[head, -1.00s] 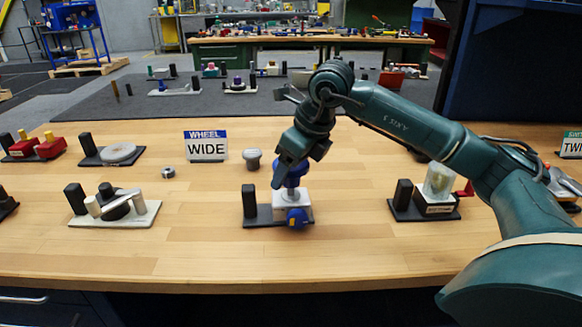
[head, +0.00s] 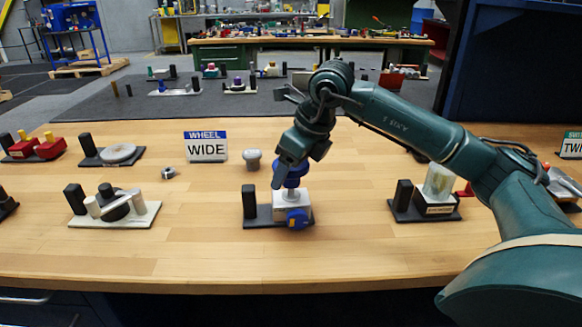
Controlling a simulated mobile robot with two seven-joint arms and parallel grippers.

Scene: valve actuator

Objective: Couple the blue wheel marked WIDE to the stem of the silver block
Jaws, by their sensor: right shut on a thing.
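The silver block (head: 287,205) stands on a black base plate with a black post (head: 249,201) at its left. A blue part (head: 298,218) sits on the block's front face. The blue wheel (head: 293,181) is above the block, over a short pale stem (head: 291,193); whether it is seated on the stem cannot be told. My right gripper (head: 287,176) comes down from above and is shut on the blue wheel, hiding part of it. The sign reading WHEEL WIDE (head: 206,146) stands behind, to the left. My left gripper is not in view.
A small grey knob (head: 252,159) and a metal nut (head: 168,173) stand behind the block. A fixture with a grey lever (head: 116,206) is at left. The wooden bench top (head: 200,255) is clear in front.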

